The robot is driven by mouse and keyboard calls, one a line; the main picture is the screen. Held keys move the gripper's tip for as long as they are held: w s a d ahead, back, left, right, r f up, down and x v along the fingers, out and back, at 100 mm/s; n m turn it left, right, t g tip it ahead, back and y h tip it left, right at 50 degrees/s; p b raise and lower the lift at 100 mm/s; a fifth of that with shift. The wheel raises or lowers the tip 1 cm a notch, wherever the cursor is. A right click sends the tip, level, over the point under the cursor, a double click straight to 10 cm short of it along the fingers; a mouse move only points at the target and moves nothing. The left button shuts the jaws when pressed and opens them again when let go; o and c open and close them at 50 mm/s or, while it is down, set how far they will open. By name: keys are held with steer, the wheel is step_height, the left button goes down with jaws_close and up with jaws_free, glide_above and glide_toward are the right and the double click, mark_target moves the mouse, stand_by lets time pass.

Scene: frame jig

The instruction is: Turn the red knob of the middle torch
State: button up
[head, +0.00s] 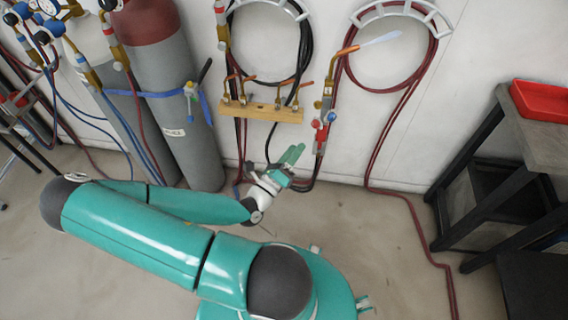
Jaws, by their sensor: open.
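My gripper (293,152), with teal fingers, is low in front of the wall, just below the wooden torch rack (262,113). Its jaws are open with nothing seen between them. Small brass torch ends (242,90) with copper tips stand along the rack. To the right of the rack, a brass torch (328,97) with a copper neck and a pale flame-like tip hangs upright on the wall. At its lower end are a red knob (322,133) and a blue knob (331,116), above and right of my gripper, apart from it. Which torch is the middle one, I cannot tell.
Gas cylinders (175,100) with a blue strap stand at left. Coiled hoses hang on wall hooks (400,12), and a red hose (412,215) trails down to the floor. A dark bench (548,140) with a red tray (541,101) stands at right. Floor between is mostly clear.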

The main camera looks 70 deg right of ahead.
steer(key=v, duration=0.5)
stand_by(0.5)
steer(key=w+a+r+m+y, duration=0.2)
steer(key=w+a+m+y, duration=0.3)
steer(key=a+m+y, duration=0.35)
steer(key=w+a+r+m+y, duration=0.3)
steer(key=w+a+m+y, duration=0.25)
steer(key=a+m, duration=0.45)
steer(key=w+a+r+m+t+y, duration=0.2)
steer(key=a+r+t, duration=0.3)
steer(key=r, duration=0.5)
steer(key=w+a+r+m+t+y, duration=0.2)
steer(key=a+r+m+t+y, duration=0.2)
steer(key=a+r, duration=0.5)
steer(key=shift+r+m+t, duration=0.55)
steer(key=shift+r+t, duration=0.45)
steer(key=shift+w, duration=0.15)
steer(key=shift+c, duration=1)
steer(key=shift+d, duration=0.1)
